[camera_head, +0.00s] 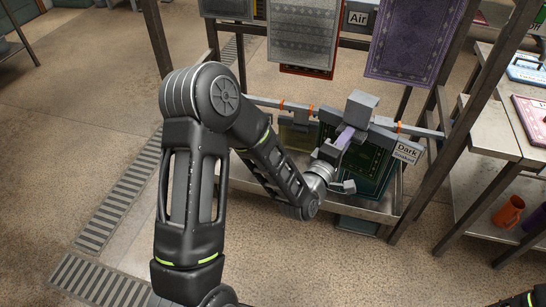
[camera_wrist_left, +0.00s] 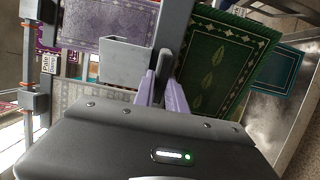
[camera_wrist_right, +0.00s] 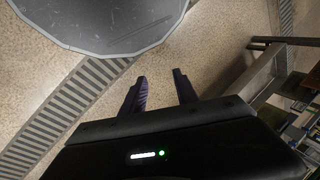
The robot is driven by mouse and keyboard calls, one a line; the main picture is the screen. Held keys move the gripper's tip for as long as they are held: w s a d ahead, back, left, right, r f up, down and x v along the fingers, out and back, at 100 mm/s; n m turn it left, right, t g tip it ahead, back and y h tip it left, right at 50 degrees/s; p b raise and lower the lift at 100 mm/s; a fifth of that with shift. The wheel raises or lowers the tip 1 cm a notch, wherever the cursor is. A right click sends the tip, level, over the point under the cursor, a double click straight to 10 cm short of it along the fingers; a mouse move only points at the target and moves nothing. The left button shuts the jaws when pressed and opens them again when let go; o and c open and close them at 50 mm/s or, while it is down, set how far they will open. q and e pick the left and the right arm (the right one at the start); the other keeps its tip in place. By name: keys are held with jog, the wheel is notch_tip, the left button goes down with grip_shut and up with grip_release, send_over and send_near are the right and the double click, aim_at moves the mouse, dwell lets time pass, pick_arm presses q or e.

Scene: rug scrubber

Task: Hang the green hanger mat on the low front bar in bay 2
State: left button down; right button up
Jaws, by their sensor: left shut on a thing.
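The green mat (camera_head: 368,163) has a dark green field with a leaf pattern. It hangs upright below the low front bar (camera_head: 262,101), between two orange bands on it. In the left wrist view the green mat (camera_wrist_left: 215,70) shows to the right of the fingers. My left gripper (camera_head: 343,140) is shut on the grip of its grey hanger, just in front of the bar. A grey block (camera_head: 362,106) stands above the hanger. I cannot tell whether the hanger rests on the bar. My right gripper (camera_wrist_right: 160,92) is open and empty over the floor.
A sign reading "Dark" (camera_head: 408,150) is at the bar's right. Grey (camera_head: 303,35) and purple (camera_head: 415,40) mats hang above. A side table (camera_head: 487,125) with mats stands right. Open floor lies left.

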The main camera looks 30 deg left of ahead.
aim_at(321, 143)
pick_arm(q)
jog(key=shift+r, duration=0.1)
